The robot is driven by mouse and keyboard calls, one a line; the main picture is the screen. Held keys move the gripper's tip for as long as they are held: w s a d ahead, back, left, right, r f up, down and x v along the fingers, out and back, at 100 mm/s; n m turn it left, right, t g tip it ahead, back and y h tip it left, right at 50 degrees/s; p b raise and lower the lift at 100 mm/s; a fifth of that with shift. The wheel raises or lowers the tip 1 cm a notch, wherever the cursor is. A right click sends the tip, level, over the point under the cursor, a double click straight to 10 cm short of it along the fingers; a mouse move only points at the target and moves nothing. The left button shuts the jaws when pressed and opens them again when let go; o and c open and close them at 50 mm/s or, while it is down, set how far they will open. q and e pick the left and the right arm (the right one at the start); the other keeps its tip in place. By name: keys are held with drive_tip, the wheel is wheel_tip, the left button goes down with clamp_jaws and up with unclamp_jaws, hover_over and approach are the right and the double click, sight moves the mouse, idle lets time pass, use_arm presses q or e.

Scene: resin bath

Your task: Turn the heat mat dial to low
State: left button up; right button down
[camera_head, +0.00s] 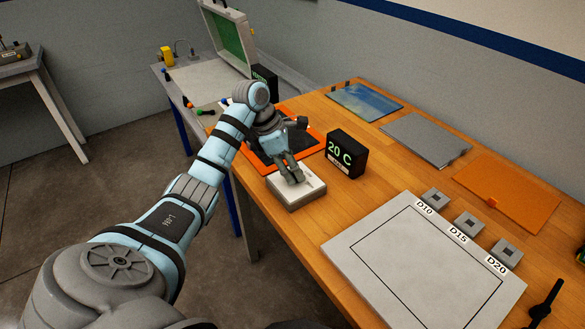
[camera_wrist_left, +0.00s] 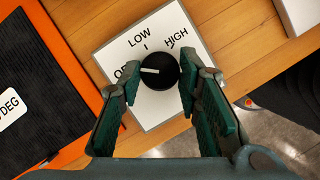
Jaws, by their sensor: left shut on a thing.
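The heat mat dial (camera_wrist_left: 160,72) is a round black knob with a white pointer, on a white box that shows in the head view (camera_head: 291,200). In the left wrist view its face (camera_wrist_left: 112,48) reads LOW and HIGH, with OFF partly hidden by a finger. The pointer points left, toward OFF. My left gripper (camera_wrist_left: 160,78) has a finger on each side of the dial and is shut on it. In the head view the left gripper (camera_head: 296,176) is over the box and hides the dial. My right gripper is not in view.
A black display (camera_head: 346,154) reading 20 C stands right of the box. A dark mat with an orange border (camera_head: 310,146) lies behind it. A white board (camera_head: 350,240) and small grey blocks marked D10, D15, D20 (camera_head: 467,222) lie to the right.

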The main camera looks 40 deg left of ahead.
use_arm(q)
drive_tip(key=m+g, duration=0.1)
drive_tip(key=m, duration=0.2)
drive_tip(key=shift+w+m+h+b, duration=0.15)
drive_tip(key=shift+m+h+b, duration=0.15)
drive_tip(key=shift+h, duration=0.1)
drive_tip(key=m+g, duration=0.1)
drive_tip(key=m, duration=0.2)
drive_tip(key=shift+w, duration=0.1)
drive_tip(key=shift+w+m+g+b, duration=0.1)
drive_tip(key=shift+m+g+b, duration=0.25)
drive_tip(key=shift+m+g, duration=0.9)
drive_tip(key=shift+m+t, duration=0.35)
drive_tip(key=shift+m, duration=0.2)
drive_tip(key=o, duration=1.1)
drive_tip(key=shift+o, duration=0.2)
drive_tip(key=shift+a, duration=0.1)
